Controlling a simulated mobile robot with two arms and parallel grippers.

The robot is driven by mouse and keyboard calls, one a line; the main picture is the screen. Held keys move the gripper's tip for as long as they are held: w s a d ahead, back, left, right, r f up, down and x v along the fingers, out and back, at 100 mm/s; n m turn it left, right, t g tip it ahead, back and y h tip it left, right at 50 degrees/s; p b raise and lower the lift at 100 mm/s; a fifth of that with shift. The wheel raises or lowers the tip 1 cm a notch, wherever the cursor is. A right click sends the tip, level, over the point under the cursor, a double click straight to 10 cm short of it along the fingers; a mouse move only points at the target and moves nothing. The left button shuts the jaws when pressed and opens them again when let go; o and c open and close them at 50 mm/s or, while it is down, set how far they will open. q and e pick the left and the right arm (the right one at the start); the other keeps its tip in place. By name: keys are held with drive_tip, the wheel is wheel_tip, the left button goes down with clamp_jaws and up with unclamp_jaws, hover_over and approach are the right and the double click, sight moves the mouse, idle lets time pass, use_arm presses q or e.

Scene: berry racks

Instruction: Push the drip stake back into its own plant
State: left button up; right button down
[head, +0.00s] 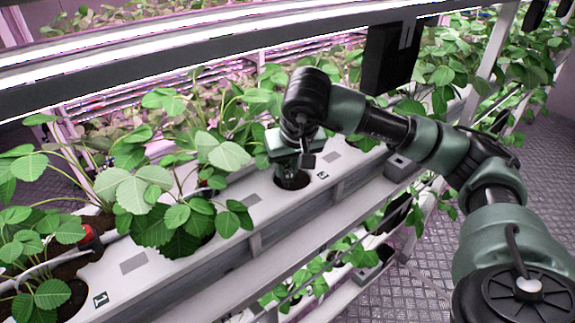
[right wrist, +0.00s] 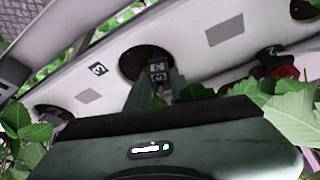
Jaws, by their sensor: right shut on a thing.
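My right gripper (head: 291,172) reaches down over a round dark planting hole (head: 300,181) in the white gutter (head: 262,198). In the right wrist view its fingers (right wrist: 158,80) are shut on a small dark block with pale marks, which looks like the head of the drip stake (right wrist: 157,69). The block sits over the near part of the hole (right wrist: 135,58). The stake's lower part is hidden, so I cannot tell how deep it is. No leaves show at this hole. My left gripper is not in view.
Leafy plants (head: 150,195) fill the gutter to the left. A red stake (head: 85,237) stands there, and another red one (right wrist: 284,70) shows at the right in the wrist view. A rack rail (head: 200,50) runs above. The floor (head: 480,250) is open at the right.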

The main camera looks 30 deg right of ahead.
drive_tip(key=shift+f+b, duration=0.55)
drive_tip(key=shift+f, duration=0.2)
drive_tip(key=c, duration=0.7)
unclamp_jaws()
drive_tip(key=shift+c, duration=0.2)
drive_tip(key=shift+r+p, duration=1.95)
drive_tip(key=shift+r, duration=1.1)
